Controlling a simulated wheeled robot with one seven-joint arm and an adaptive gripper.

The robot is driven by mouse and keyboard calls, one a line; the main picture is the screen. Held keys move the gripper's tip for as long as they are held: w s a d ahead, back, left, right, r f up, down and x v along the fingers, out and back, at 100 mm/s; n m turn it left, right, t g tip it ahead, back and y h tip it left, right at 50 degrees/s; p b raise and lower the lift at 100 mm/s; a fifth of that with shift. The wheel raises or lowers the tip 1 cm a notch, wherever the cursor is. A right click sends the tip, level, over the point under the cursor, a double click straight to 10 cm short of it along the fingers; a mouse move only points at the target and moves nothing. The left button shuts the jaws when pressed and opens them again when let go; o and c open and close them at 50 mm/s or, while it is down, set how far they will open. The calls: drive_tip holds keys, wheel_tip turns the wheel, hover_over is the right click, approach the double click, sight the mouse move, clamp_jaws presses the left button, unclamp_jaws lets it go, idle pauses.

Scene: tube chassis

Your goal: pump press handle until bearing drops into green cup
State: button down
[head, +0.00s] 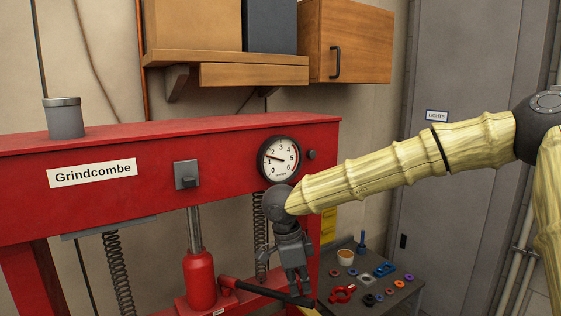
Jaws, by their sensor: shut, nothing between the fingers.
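The red press (145,165) labelled Grindcombe fills the left and middle of the head view. Its red bottle jack (200,281) stands under the crossbeam. The dark press handle (262,291) runs from the red socket beside the jack to the lower right. My gripper (298,293) points down at the handle's outer part, shut and empty. I cannot tell whether its fingertips touch the handle. The round gauge (279,159) on the beam has its needle pointing left, near 2. I see neither the bearing nor the green cup.
A grey bench (391,282) at the lower right holds a small cup with orange-brown contents (346,257), a red clamp-like part (342,294), a blue part (382,269) and several rings. A wooden cabinet (351,41) and shelf (225,57) hang above. A grey door (457,165) stands behind my arm.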

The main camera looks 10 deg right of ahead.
sight(299, 304)
drive_tip(key=shift+f+p, duration=0.4)
drive_tip(key=shift+f, duration=2.65)
drive_tip(key=shift+r, duration=3.85)
wheel_tip(299, 304, up, 5)
